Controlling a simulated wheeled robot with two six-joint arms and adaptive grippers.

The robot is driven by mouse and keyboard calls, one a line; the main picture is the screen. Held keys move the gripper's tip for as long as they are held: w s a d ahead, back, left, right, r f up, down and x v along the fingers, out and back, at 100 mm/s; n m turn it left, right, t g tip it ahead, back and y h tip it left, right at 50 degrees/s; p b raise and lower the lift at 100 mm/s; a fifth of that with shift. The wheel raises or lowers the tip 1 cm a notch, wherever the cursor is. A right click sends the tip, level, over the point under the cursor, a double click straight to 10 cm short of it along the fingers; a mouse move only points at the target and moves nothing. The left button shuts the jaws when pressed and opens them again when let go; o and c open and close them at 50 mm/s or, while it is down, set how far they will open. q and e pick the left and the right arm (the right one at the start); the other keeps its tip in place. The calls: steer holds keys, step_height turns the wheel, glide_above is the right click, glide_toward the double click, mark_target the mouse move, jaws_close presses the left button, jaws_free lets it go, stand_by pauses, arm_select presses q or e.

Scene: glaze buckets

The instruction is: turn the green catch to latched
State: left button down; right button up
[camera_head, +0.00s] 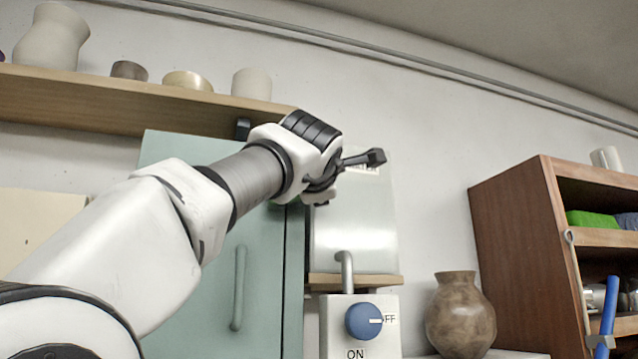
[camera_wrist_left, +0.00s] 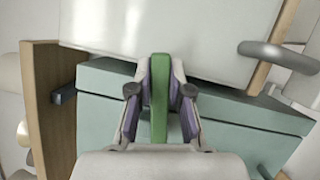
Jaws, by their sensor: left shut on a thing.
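The green catch (camera_wrist_left: 159,105) shows in the left wrist view as a narrow green bar, lengthwise between the purple-padded fingers of my left gripper (camera_wrist_left: 159,82). The gripper is shut on it. Behind it are the pale green cabinet (camera_wrist_left: 105,118) and a pale grey box (camera_wrist_left: 190,30). In the head view my left gripper (camera_head: 343,174) is at the cabinet's (camera_head: 190,270) upper right edge, in front of the pale box (camera_head: 355,235). The catch is hidden there behind my wrist, and I cannot tell which marking it points to. My right gripper is in neither view.
A shelf (camera_head: 90,105) with pots runs above the arm. Below the gripper is a control box with a blue knob (camera_head: 363,321) pointing to OFF. A brown vase (camera_head: 460,318) and wooden shelving (camera_head: 515,250) stand right. Open wall lies between.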

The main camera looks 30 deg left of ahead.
arm_select(q)
steer(key=shift+f+m+g+p, duration=0.2)
steer(key=shift+m+g+p, duration=0.2)
steer(key=shift+m, duration=0.8)
steer(key=c, duration=1.1)
jaws_free()
steer(key=shift+w+a+f, duration=0.15)
steer(key=shift+a+f, duration=0.05)
steer(key=shift+a, duration=0.1)
steer(key=shift+d, duration=0.2)
